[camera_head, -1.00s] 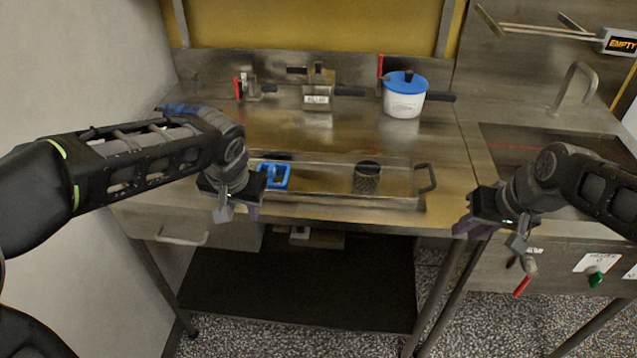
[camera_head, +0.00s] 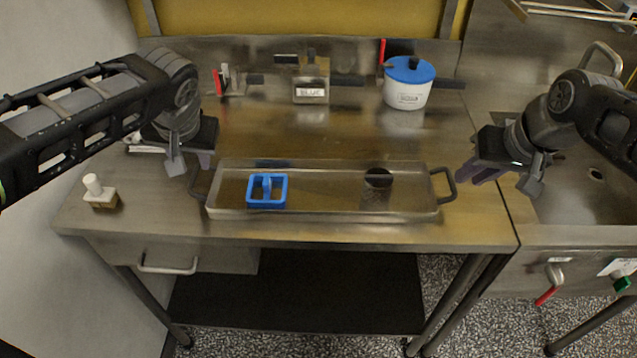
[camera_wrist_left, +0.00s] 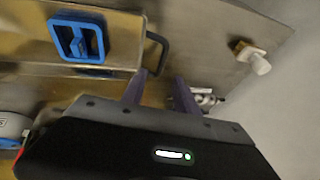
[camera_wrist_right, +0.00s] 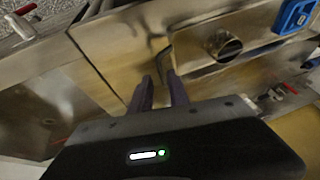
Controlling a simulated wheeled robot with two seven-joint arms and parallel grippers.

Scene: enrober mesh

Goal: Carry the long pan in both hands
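The long pan (camera_head: 320,207) is a shallow metal tray lying on the steel table, with a dark loop handle at each end. A blue square frame-like tool (camera_head: 267,191) and a dark round cup (camera_head: 377,188) are in it. My left gripper (camera_head: 190,165) is open and empty beside the left handle (camera_head: 200,183); in the left wrist view that handle (camera_wrist_left: 160,50) is just beyond the fingertips. My right gripper (camera_head: 497,178) is open and empty, to the right of the right handle (camera_head: 446,185); in the right wrist view that handle (camera_wrist_right: 160,52) is just beyond the fingertips.
A white pot with a blue lid (camera_head: 408,85) and a labelled metal box (camera_head: 311,82) stand at the back. A small white-knobbed block (camera_head: 99,192) sits at the table's left. A sink (camera_head: 590,190) is at the right. The table between the pan and the back is clear.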

